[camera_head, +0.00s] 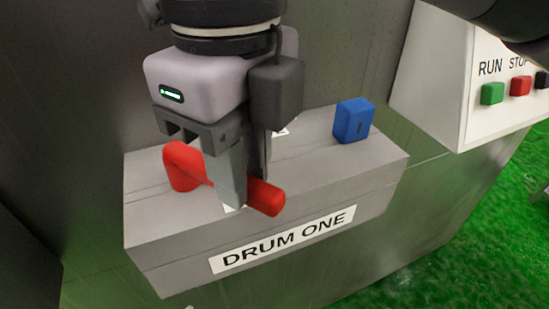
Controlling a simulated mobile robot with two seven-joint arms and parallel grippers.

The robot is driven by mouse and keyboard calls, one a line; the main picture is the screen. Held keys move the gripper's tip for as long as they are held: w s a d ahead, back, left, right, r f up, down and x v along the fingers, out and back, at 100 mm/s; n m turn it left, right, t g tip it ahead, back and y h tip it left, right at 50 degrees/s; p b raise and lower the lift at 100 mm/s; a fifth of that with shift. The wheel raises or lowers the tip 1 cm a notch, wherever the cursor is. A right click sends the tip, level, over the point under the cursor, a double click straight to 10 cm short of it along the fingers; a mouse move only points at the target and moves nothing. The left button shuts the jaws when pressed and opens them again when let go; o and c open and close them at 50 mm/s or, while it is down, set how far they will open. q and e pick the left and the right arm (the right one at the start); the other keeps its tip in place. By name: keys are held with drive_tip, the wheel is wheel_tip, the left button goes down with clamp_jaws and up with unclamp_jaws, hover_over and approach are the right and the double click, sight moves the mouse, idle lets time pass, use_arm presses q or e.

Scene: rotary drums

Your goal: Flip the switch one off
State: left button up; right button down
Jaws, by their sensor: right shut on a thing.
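The switch one is a red lever (266,198) on top of a grey box labelled DRUM ONE (283,240). Its round red base (181,168) is at the left of the box, and its handle end points right, toward the box's front edge. My right gripper (244,188) reaches down from above and is shut on the red lever, near its handle end. The gripper hides the middle of the lever. Small white labels on the box top are mostly hidden behind the gripper. My left gripper is not in view.
A blue block (353,120) stands on the box top, right of my gripper. A pale panel marked RUN and STOP, with green (492,93), red (521,86) and black (541,80) buttons, is at the upper right. Green grass (450,235) lies below right.

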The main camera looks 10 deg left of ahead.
drive_tip(key=shift+s+a+m+b, duration=0.45)
drive_tip(key=shift+s+a+m, duration=0.15)
drive_tip(key=shift+m, duration=0.55)
drive_tip(key=shift+s+a+m+b, duration=0.45)
drive_tip(key=shift+s+a+m, duration=0.15)
drive_tip(key=shift+m, duration=0.6)
drive_tip(key=shift+s+a+m+b, duration=0.5)
drive_tip(key=shift+s+m, duration=0.2)
drive_tip(key=shift+m, duration=0.45)
drive_tip(key=c, duration=1)
unclamp_jaws()
drive_tip(key=shift+o, duration=0.2)
drive_tip(key=shift+r, duration=0.15)
wheel_tip(320, 180, up, 7)
drive_tip(key=shift+p, duration=0.45)
